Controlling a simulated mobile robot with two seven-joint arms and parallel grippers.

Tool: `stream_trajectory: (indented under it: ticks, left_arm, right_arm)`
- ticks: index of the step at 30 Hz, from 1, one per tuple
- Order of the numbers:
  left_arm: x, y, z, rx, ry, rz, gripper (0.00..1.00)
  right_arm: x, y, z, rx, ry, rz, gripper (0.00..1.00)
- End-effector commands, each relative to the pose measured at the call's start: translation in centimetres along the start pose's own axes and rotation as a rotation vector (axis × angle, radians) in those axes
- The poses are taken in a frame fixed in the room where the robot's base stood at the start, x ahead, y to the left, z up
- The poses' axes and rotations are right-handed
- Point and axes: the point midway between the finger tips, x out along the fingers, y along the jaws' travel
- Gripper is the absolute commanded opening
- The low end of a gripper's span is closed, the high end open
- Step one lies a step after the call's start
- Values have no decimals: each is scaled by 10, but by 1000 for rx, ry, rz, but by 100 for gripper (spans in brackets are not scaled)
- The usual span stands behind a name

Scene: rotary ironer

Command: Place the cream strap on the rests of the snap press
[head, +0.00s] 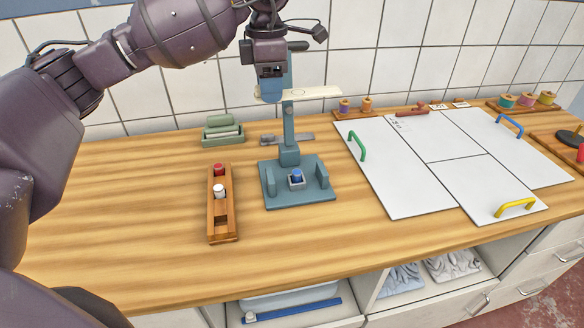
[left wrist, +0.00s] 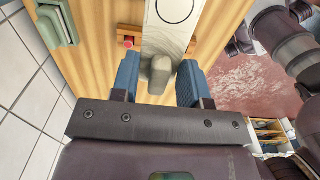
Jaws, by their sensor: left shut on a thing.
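The cream strap (head: 318,92) is a flat pale strip with a ring mark. It is held up level in the air, at the height of the press's top. My left gripper (head: 270,94) is shut on its left end; in the left wrist view the strap (left wrist: 172,22) runs away from between the blue fingertips (left wrist: 158,80). The blue-grey snap press (head: 288,158) stands on the table below, with an upright column, a blue-topped piece in the middle of its base, and a raised rest on each side. The strap is apart from the rests. My right gripper is out of view.
A wooden holder (head: 218,228) with red and white pieces stands left of the press. A green rack (head: 222,130) is behind it. White panels (head: 405,185) with coloured handles lie to the right, and thread spools (head: 345,106) stand at the back. The left tabletop is clear.

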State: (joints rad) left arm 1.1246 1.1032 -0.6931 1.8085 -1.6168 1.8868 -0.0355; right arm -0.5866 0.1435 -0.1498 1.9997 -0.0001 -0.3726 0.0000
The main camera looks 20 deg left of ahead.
Motion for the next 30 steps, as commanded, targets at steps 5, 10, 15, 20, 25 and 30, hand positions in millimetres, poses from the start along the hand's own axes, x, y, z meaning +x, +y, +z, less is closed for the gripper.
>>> stream_trajectory:
  ticks: [5,10,15,20,25,30]
  left_arm:
    - [34,-1,0,4,4,-5,19]
    - [71,-1,0,2,4,-5,19]
    - [108,-1,0,3,3,-5,19]
    - [137,-1,0,2,2,-3,19]
    - [152,0,0,2,1,-2,19]
    - [161,0,0,2,1,-1,19]
  right_arm:
    - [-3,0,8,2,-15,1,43]
    - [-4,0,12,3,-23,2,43]
    - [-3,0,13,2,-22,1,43]
    - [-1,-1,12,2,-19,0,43]
    - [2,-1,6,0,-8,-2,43]
    - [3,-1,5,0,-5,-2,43]
